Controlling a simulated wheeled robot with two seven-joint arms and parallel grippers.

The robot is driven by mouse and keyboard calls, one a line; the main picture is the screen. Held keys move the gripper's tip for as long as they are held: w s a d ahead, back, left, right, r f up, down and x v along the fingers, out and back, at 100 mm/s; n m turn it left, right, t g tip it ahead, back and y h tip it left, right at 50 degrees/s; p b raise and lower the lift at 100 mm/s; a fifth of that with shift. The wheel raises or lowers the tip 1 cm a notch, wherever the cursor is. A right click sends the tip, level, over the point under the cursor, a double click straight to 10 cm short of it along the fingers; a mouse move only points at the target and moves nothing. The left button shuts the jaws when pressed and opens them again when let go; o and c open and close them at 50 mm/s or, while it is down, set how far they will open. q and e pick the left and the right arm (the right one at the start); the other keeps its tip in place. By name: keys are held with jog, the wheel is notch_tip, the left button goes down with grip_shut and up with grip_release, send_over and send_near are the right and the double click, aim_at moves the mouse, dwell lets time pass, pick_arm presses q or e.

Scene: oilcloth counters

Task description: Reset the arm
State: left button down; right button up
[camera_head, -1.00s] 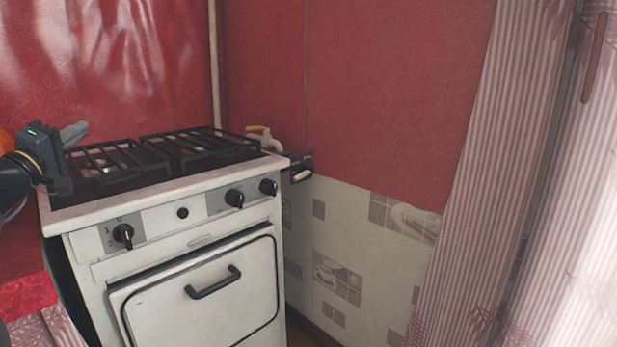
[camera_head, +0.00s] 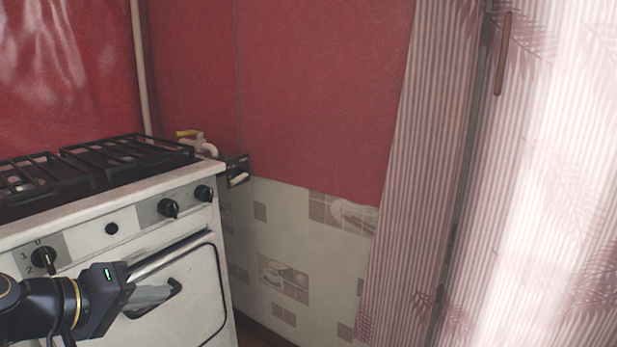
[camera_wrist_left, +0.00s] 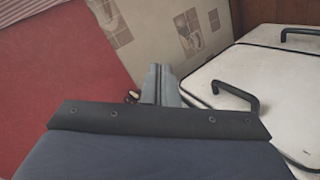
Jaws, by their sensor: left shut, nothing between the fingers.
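My left gripper (camera_head: 152,297) is low at the left of the head view, in front of the oven door. Its fingers are together with nothing between them. In the left wrist view the closed fingers (camera_wrist_left: 161,85) point away, left of the black oven handle (camera_wrist_left: 236,96). In the head view they overlap part of the oven handle (camera_head: 172,290); I cannot tell from this whether they touch it. My right gripper is in neither view.
A white gas stove (camera_head: 112,228) with black grates (camera_head: 128,150) and knobs stands at the left. A yellow-handled gas valve (camera_head: 189,134) is behind it. A tiled wall (camera_head: 290,240) and a striped curtain (camera_head: 420,150) are to the right.

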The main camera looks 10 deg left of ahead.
pick_arm(q)
jog(key=s+d+f+m+g+y, duration=0.1)
jog(key=s+d+f+m+g, duration=0.2)
jog(key=s+d+f, duration=0.35)
jog(key=s+d+f+m+g+y, duration=0.1)
jog(key=s+d+f+m+g, duration=0.15)
jog(key=s+f, duration=0.65)
notch_tip(320, 180, up, 37)
jog(key=w+p, duration=0.1)
jog(key=p, duration=3.7)
jog(key=shift+a+t, duration=0.1)
jog(key=shift+t, duration=0.15)
